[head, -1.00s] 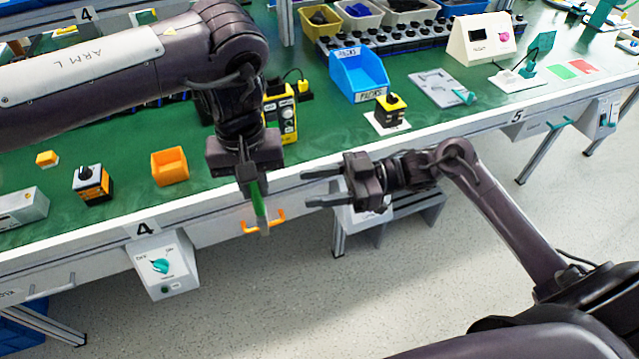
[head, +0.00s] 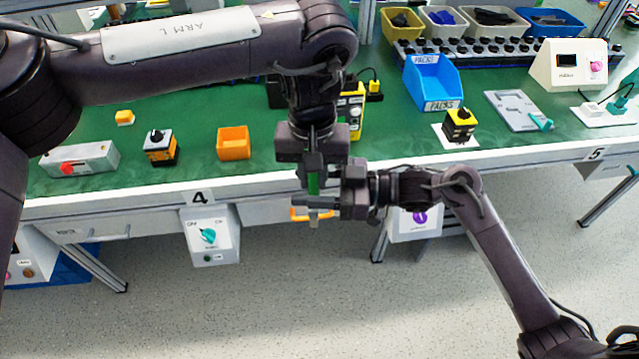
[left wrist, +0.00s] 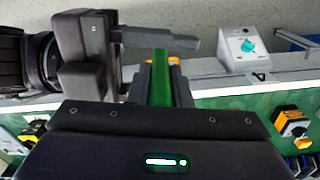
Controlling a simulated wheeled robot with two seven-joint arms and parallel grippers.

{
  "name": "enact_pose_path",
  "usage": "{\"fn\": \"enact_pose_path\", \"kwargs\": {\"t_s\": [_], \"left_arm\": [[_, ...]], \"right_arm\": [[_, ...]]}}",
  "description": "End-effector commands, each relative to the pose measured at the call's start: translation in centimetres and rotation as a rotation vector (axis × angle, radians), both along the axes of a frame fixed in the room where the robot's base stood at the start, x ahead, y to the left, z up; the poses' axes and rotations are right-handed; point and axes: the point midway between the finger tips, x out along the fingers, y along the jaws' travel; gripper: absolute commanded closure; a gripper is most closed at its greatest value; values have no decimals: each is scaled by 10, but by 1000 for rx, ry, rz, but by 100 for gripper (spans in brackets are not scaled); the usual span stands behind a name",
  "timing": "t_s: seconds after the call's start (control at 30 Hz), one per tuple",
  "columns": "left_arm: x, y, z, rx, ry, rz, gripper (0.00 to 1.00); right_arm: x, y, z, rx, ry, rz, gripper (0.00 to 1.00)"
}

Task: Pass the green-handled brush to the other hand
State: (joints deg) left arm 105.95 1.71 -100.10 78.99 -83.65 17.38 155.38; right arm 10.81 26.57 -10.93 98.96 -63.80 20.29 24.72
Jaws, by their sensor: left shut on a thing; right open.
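My left gripper (head: 313,172) hangs pointing down in front of the bench's front edge. It is shut on the green-handled brush (head: 313,186), which hangs upright below it. The green handle (left wrist: 160,80) also shows in the left wrist view. My right gripper (head: 312,203) comes in from the right, with open fingers pointing left at the brush, just below the left gripper. In the left wrist view one right finger (left wrist: 160,39) crosses the brush's line. I cannot tell whether the right fingers touch the brush; its lower end is partly hidden.
An orange handle (head: 298,214) on the bench front is close behind the brush. A switch box (head: 209,236) hangs under the bench edge to the left. An orange bin (head: 233,143) and a blue bin (head: 431,84) stand on the green bench top. The floor in front is clear.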

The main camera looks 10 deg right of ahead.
Motion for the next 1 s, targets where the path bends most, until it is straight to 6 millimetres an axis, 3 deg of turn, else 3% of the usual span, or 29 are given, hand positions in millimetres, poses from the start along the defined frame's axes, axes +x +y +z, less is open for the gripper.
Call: {"fn": "enact_pose_path", "kwargs": {"t_s": [0.17,0.5,0.53,0.73,1.0], "left_arm": [[0,0,0,0,0,0,100],[0,0,0,0,-1,0,100],[0,0,0,0,-1,0,81],[0,0,0,0,-1,0,57],[0,0,1,0,-1,0,57]], "right_arm": [[0,0,0,0,0,0,52],[0,0,0,0,1,1,97],[0,0,0,0,0,1,99],[0,0,0,0,0,1,100],[0,0,0,0,0,0,100]]}}
